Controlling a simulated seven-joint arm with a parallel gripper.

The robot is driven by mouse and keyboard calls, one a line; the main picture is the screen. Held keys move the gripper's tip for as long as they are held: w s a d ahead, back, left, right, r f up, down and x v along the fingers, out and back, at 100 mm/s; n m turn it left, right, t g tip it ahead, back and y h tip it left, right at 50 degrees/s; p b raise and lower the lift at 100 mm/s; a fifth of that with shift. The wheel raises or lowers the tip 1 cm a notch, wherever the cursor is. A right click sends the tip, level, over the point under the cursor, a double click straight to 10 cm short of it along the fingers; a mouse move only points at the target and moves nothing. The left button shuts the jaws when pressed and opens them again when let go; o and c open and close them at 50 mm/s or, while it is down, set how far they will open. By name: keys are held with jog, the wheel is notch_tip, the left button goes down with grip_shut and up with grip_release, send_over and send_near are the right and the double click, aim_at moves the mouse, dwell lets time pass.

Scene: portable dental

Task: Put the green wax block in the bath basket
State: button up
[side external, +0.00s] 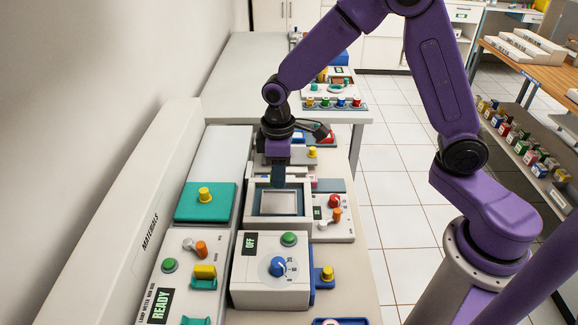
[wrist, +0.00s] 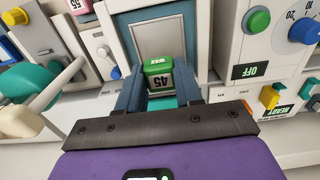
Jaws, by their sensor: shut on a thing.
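The green wax block (wrist: 158,66), marked "WAX" and "45", shows in the wrist view between the two fingers of my gripper (wrist: 160,84). My gripper is shut on it. In the side view my gripper (side external: 278,180) points down at the far part of the square bath, and I cannot make out the block there. The bath basket (side external: 278,204) appears as a pale grey square inside the bath's dark teal inner rim. In the wrist view the grey basket area (wrist: 158,28) lies just beyond the block. The gap in height between block and basket is unclear.
A white control box (side external: 270,270) with a blue knob and "OFF" display stands in front of the bath. A teal lidded unit (side external: 206,202) is to its left. A panel with red and orange knobs (side external: 333,212) is to its right. A pink block (wrist: 78,6) shows in the wrist view.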

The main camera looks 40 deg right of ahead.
aim_at(280, 203)
jog(key=shift+f, duration=3.2)
jog(key=shift+f, duration=0.1)
jog(key=o, duration=1.1)
notch_tip(280, 203, up, 16)
jog(key=s+d+n, duration=0.1)
jog(key=s+d, duration=0.2)
jog(key=s, duration=1)
jog(key=s+d+n, duration=0.2)
jog(key=s+d, duration=0.2)
jog(key=s, duration=0.9)
jog(key=shift+d+f+n, duration=0.3)
jog(key=shift+f, duration=0.15)
